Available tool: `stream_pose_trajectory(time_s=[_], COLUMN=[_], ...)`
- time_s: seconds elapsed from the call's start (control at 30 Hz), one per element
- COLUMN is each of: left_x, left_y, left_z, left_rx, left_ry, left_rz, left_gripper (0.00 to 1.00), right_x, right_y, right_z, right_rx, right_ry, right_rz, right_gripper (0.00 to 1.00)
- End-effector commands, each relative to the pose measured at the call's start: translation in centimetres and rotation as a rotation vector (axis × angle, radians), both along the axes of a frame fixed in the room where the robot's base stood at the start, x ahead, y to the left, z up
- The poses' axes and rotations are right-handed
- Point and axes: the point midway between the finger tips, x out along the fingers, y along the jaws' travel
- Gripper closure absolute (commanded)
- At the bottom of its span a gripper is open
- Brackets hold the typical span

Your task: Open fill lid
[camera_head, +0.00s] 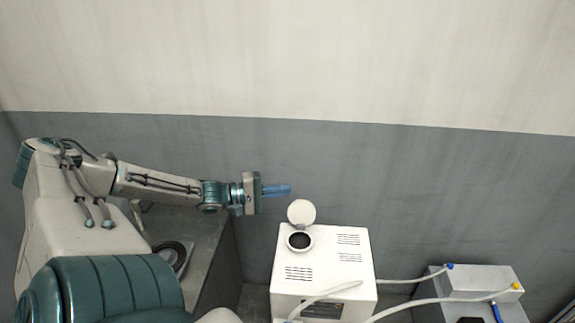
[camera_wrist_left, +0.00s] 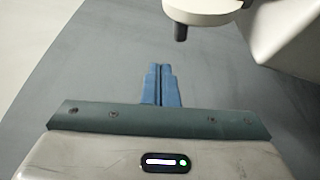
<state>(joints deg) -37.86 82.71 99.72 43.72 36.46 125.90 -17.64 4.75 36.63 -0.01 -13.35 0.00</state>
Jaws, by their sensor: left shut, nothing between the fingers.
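The round white fill lid (camera_head: 302,212) stands raised, tilted up behind the dark round fill opening (camera_head: 299,240) on top of a white box-shaped machine (camera_head: 324,254). My left gripper (camera_head: 288,190) has blue fingers and is above and just left of the lid, apart from it in the picture. Its fingers also show in the left wrist view (camera_wrist_left: 160,70), pressed together with nothing between them. Beyond them is grey wall and part of a white body at the upper right. My right gripper is not in view.
A grey counter (camera_head: 205,240) with a dark coiled item (camera_head: 172,254) is at the left. Pale hoses (camera_head: 405,281) run from the machine towards a grey box (camera_head: 482,280) at the right. The grey wall (camera_head: 420,180) stands behind the machine.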

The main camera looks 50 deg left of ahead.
Motion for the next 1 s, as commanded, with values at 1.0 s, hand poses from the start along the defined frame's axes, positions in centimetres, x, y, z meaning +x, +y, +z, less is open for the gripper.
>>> stream_pose_trajectory(time_s=[1.0], left_x=[-6.1], left_y=[3.5], left_z=[2.6], left_rx=[0.000], left_ry=[0.000], left_rz=[0.000], left_gripper=[1.00], right_x=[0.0], right_y=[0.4], right_z=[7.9], right_rx=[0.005], right_ry=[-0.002], right_rz=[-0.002], right_gripper=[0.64])
